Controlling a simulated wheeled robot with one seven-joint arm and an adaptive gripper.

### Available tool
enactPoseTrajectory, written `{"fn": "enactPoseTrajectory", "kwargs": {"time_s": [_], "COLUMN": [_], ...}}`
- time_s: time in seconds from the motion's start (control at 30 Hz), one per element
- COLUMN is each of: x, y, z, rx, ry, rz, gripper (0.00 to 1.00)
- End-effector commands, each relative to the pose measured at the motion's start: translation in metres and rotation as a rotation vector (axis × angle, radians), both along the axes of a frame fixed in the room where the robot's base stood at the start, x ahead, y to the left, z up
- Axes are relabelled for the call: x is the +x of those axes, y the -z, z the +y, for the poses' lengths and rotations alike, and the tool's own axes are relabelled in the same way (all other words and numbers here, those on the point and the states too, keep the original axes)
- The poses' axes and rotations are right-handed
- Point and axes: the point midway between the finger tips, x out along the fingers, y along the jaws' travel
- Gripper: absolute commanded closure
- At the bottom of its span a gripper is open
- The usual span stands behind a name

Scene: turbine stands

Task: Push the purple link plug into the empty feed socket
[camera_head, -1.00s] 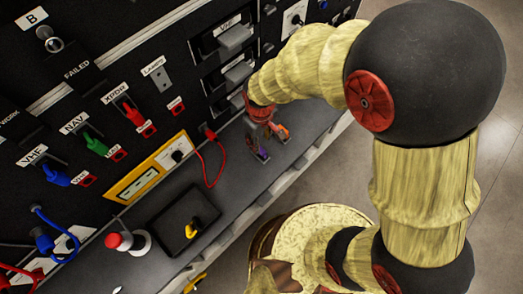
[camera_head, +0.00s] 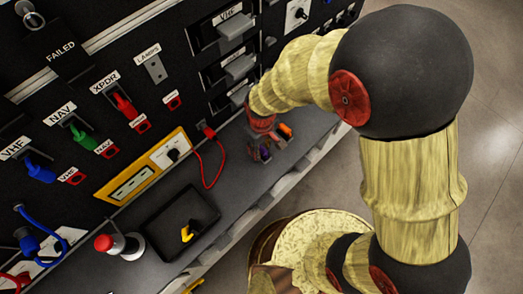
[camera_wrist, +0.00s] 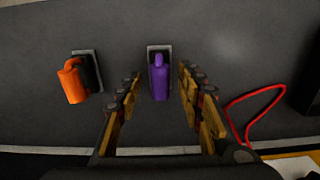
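The purple link plug (camera_wrist: 159,82) stands in a small grey holder on the dark shelf, in the middle of the wrist view. My gripper (camera_wrist: 159,92) is open, with one finger on each side of the purple plug and a visible gap to both. In the head view my gripper (camera_head: 261,147) is low over the shelf, and the purple plug (camera_head: 265,155) is mostly hidden by the fingers. I cannot pick out the empty feed socket for sure in these views.
An orange plug (camera_wrist: 73,82) stands in its own holder left of my fingers. A red cable (camera_head: 219,165) loops from the panel onto the shelf. A black tray (camera_head: 178,222) with a yellow plug and a red button (camera_head: 104,243) are farther left.

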Motion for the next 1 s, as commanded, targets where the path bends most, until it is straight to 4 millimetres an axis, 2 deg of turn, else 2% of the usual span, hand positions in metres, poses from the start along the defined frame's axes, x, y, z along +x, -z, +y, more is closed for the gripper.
{"fn": "enactPoseTrajectory", "kwargs": {"time_s": [0.73,1.0], "x": [-0.0003,-0.0002], "y": [0.0002,0.0001], "z": [-0.0002,-0.0001], "rx": [-0.001,-0.001], "ry": [0.0,0.0], "rz": [0.001,0.001], "gripper": [0.62,0.76]}}
